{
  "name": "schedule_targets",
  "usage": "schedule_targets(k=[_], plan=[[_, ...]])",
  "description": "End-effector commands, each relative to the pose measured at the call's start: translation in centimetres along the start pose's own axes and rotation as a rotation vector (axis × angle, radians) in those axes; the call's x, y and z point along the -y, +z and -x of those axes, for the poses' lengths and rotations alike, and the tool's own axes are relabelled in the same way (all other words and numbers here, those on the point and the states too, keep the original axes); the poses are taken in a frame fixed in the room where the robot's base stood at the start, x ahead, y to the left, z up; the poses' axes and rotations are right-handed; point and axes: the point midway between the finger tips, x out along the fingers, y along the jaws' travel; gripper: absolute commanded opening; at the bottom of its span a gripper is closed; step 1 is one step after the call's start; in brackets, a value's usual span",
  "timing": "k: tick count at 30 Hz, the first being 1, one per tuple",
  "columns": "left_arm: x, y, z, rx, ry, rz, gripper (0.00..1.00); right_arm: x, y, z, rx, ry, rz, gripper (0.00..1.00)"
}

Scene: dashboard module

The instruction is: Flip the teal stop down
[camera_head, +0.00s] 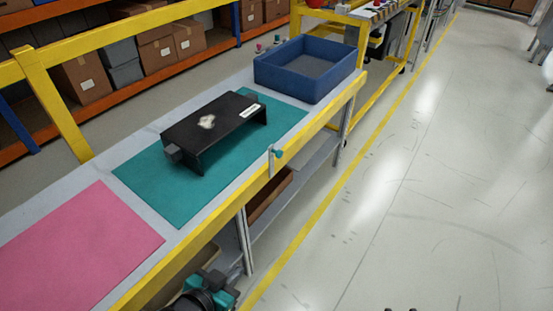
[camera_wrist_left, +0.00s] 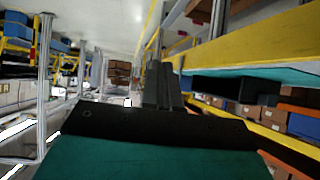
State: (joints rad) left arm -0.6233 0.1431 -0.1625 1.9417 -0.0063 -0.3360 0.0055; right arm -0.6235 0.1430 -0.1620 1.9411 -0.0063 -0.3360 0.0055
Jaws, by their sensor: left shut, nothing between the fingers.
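The teal stop (camera_head: 279,153) is a small teal knob beside a short, upright grey bar on the bench's yellow front rail. I cannot make it out in the left wrist view. My left gripper (camera_head: 200,283) is low at the bottom of the head view, below and nearer than the stop, in front of the bench and apart from it. In the left wrist view its two dark fingers (camera_wrist_left: 162,85) are together with nothing between them. My right gripper cannot be made out; only small dark tips show at the head view's bottom edge.
A black dashboard module (camera_head: 213,128) sits on a teal mat (camera_head: 180,208). A pink mat (camera_head: 85,250) lies nearer, and a blue bin (camera_head: 280,79) stands at the far end. The yellow rail (camera_head: 325,118) edges the bench. The floor (camera_head: 430,180) at right is clear.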

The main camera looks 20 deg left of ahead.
Motion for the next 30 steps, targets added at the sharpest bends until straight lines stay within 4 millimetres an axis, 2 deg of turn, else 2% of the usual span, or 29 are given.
schedule_targets(k=[6, 8, 11, 15, 21, 27, 30], plan=[[-0.1, 0.6, -0.1, 0.008, 0.004, 0.008, 0.00, 0.1, 0.4, -0.1, 0.004, -0.001, -0.001, 0.43], [0.0, 0.6, -0.8, -0.012, 0.007, 0.039, 0.00, 0.1, 0.9, -0.5, 0.005, -0.002, -0.001, 0.43], [0.3, 0.2, -3.1, -0.078, 0.026, 0.165, 0.00, 0.3, 2.6, -1.6, 0.009, -0.004, -0.004, 0.43], [1.4, -1.2, -7.7, -0.231, 0.099, 0.487, 0.00, 1.0, 6.0, -4.1, 0.019, -0.019, -0.010, 0.43], [4.0, -4.8, -12.8, -0.444, 0.298, 1.016, 0.00, 2.2, 8.8, -7.5, 0.002, -0.047, -0.019, 0.43], [6.5, -7.8, -15.1, -0.560, 0.500, 1.385, 0.00, 3.0, 10.0, -9.5, -0.012, -0.068, -0.020, 0.43], [7.2, -8.7, -15.4, -0.585, 0.562, 1.481, 0.00, 3.1, 10.0, -9.8, -0.018, -0.073, -0.020, 0.43]])
